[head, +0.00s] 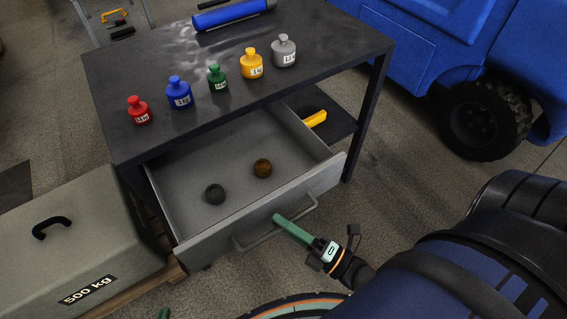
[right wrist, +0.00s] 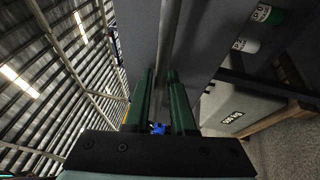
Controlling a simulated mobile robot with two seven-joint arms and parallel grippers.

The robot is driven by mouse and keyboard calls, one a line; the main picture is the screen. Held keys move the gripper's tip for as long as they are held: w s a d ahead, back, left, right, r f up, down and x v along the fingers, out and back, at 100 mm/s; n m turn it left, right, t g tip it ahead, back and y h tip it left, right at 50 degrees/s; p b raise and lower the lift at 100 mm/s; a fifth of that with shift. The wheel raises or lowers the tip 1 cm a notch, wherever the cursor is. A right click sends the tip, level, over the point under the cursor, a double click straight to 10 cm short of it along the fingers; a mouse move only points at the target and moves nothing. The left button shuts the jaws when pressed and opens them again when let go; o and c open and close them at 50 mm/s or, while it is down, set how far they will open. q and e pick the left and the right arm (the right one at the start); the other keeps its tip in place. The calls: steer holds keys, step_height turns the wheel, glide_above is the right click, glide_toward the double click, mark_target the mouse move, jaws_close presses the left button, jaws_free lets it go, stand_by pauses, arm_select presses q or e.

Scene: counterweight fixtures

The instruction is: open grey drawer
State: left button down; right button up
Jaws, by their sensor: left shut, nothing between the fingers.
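The grey drawer (head: 215,232) under the dark table is pulled well out, its inside showing. Its bar handle (head: 262,238) runs along the front. My right gripper (head: 278,219), with green fingers, is at the handle. In the right wrist view the grey bar passes between the fingers (right wrist: 160,90), which look closed on it. My left gripper (head: 162,314) shows only as a green tip at the bottom edge of the head view, shut and empty, away from the drawer.
On the table top (head: 130,75) stand several bottle-shaped weights: red (head: 139,112), blue (head: 179,94), green (head: 217,79), yellow (head: 251,65) and grey (head: 284,51). A 500 kg block (head: 75,240) sits left of the drawer. A blue vehicle (head: 430,45) is at back right.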

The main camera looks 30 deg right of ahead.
steer(key=o, duration=0.3)
arm_select(q)
steer(key=shift+w+d+f+b, duration=0.25)
steer(key=shift+d+b, duration=0.25)
steer(key=shift+b, duration=0.2)
arm_select(e)
steer(key=v, duration=1.2)
steer(key=shift+s, duration=0.25)
arm_select(q)
steer(key=shift+a, duration=0.15)
arm_select(e)
steer(key=shift+d, duration=0.15)
arm_select(q)
steer(key=shift+s, duration=0.1)
arm_select(e)
steer(key=shift+s, duration=0.1)
